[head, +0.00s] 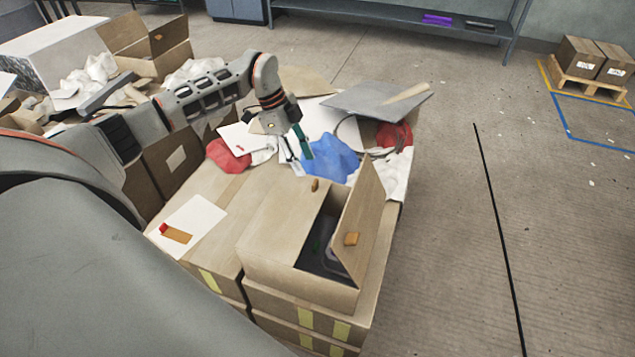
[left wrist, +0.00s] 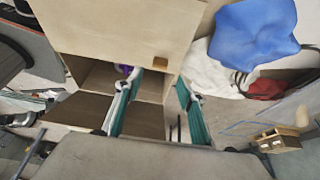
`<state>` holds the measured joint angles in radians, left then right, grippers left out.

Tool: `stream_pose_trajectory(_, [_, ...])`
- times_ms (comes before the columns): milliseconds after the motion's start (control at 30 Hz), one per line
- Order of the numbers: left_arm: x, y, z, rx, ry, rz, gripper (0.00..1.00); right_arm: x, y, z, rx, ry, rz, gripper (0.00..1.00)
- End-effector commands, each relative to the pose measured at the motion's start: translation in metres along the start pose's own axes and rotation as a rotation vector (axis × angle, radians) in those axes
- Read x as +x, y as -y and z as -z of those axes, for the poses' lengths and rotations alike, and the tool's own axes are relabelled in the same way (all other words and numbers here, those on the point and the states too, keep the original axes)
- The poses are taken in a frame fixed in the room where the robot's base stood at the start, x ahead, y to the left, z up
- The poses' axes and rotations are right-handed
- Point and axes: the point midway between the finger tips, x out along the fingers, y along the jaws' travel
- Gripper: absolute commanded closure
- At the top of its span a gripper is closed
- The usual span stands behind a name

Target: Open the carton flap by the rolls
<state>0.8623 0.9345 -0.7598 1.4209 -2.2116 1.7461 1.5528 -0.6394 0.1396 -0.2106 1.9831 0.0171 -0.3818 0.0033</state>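A carton (head: 285,240) stands at the front of the table in the head view. One flap (head: 368,220) stands raised on its right, with an orange-brown tab (head: 351,239). The left part of its top looks closed, with a small brown tab (head: 315,185). The opening between is dark inside. My left gripper (head: 297,155) is open and empty behind this carton, beside the blue cloth (head: 330,157). The left wrist view shows its teal fingers (left wrist: 157,105) apart, with a panel's tab (left wrist: 160,63) just beyond them. I cannot identify the rolls. My right gripper is out of view.
A grey sheet (head: 365,100) lies behind the blue cloth. Red cloth (head: 228,155) and white papers lie left of my gripper. A white card (head: 187,225) lies on the left carton. Another open carton (head: 165,55) stands at the back left. Floor at right is mostly clear.

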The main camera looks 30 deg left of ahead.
Motion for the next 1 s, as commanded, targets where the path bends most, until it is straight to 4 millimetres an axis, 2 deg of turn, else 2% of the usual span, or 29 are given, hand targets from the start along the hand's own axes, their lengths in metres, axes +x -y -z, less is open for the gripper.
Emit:
stream_pose_trajectory(167, [0.018,-0.001,0.000,-0.001,0.002,-0.002,0.61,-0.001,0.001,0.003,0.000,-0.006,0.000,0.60])
stream_pose_trajectory(500, [0.066,-0.001,0.000,0.001,0.000,-0.002,0.61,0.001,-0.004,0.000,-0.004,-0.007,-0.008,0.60])
stream_pose_trajectory(667, [0.075,0.000,0.000,0.001,0.000,0.000,0.61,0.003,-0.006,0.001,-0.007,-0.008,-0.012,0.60])
stream_pose_trajectory(933, [0.076,0.000,0.000,0.001,0.000,0.000,0.61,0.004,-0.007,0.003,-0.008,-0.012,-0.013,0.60])
stream_pose_trajectory(967, [0.076,0.000,0.000,0.001,0.000,0.000,0.66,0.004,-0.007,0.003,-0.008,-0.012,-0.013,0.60])
stream_pose_trajectory(1000, [0.076,0.000,0.000,0.001,0.000,0.000,0.77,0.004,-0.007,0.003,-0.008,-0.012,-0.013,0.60])
